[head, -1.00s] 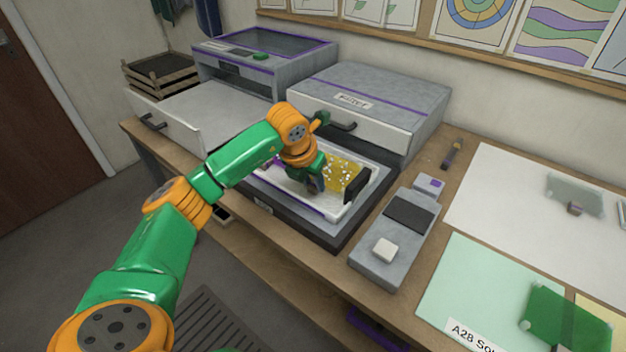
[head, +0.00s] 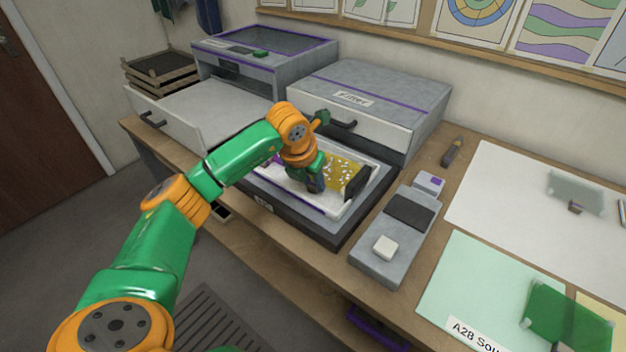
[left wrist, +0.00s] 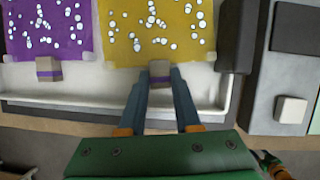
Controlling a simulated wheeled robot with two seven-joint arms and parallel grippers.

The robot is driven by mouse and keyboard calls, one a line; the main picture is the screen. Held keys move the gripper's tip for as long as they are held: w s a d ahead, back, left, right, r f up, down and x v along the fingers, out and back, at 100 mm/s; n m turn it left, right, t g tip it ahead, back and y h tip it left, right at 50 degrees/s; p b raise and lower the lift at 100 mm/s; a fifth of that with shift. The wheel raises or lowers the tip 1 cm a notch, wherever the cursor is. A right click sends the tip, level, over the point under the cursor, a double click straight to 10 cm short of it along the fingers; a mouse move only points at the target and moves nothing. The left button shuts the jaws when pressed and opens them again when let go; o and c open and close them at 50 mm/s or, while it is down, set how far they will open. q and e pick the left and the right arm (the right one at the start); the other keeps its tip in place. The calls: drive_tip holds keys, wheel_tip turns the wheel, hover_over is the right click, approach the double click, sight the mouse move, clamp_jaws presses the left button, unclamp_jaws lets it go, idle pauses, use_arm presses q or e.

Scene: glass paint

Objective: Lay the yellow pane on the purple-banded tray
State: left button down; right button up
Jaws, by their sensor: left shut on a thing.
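My left gripper (left wrist: 160,78) is shut on the small grey block at the near edge of the yellow pane (left wrist: 150,35). I cannot tell whether the pane touches the tray floor. A purple pane (left wrist: 50,28) with its own block (left wrist: 48,69) lies to its left in the tray. In the head view my left gripper (head: 314,186) hides part of both panes.
A dark upright block (head: 357,185) stands at the tray's right end, close to the yellow pane. The tray sits on a dark base (head: 335,240). A grey cabinet (head: 385,95) stands behind it, and a grey device (head: 395,235) lies to the right.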

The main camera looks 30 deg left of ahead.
use_arm(q)
drive_tip(key=shift+f, duration=0.25)
idle(0.7)
drive_tip(key=c, duration=0.5)
unclamp_jaws()
drive_tip(key=w+p+v, duration=0.1)
drive_tip(key=p+v, duration=0.1)
drive_tip(key=v, duration=0.3)
drive_tip(key=w+r+p+v, duration=0.1)
drive_tip(key=p+v, duration=0.1)
drive_tip(key=v, duration=0.3)
drive_tip(key=w+p+v, duration=0.1)
drive_tip(key=p+v, duration=0.2)
drive_tip(key=v, duration=0.2)
drive_tip(key=shift+w+a+r, duration=0.1)
drive_tip(key=shift+a+r, duration=0.05)
drive_tip(key=shift+r, duration=0.2)
